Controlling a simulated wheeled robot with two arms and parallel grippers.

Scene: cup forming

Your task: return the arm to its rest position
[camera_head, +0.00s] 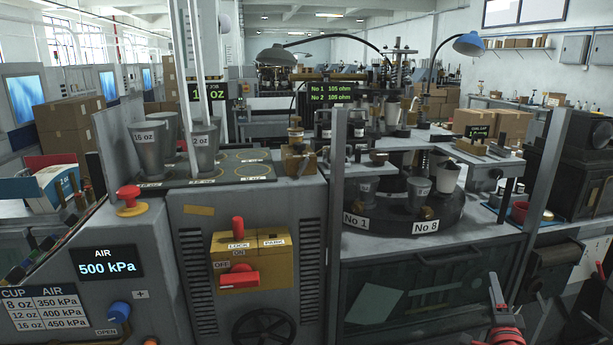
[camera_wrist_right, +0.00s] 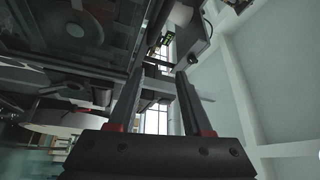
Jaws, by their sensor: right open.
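My right gripper (camera_head: 498,300) shows at the lower right of the head view, low in front of the machine, with red at the base of its fingers. In the right wrist view its two dark fingers (camera_wrist_right: 159,78) stand apart with nothing between them, so it is open and empty. It appears clear of the cups and the controls. My left gripper is not in the head view.
A grey machine stands ahead, with a yellow lock box (camera_head: 252,262) and a red emergency button (camera_head: 130,200). Grey cup forms (camera_head: 148,152) stand on its top. A dark round turntable (camera_head: 385,218) carries several cups. A grey post (camera_head: 337,240) rises between.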

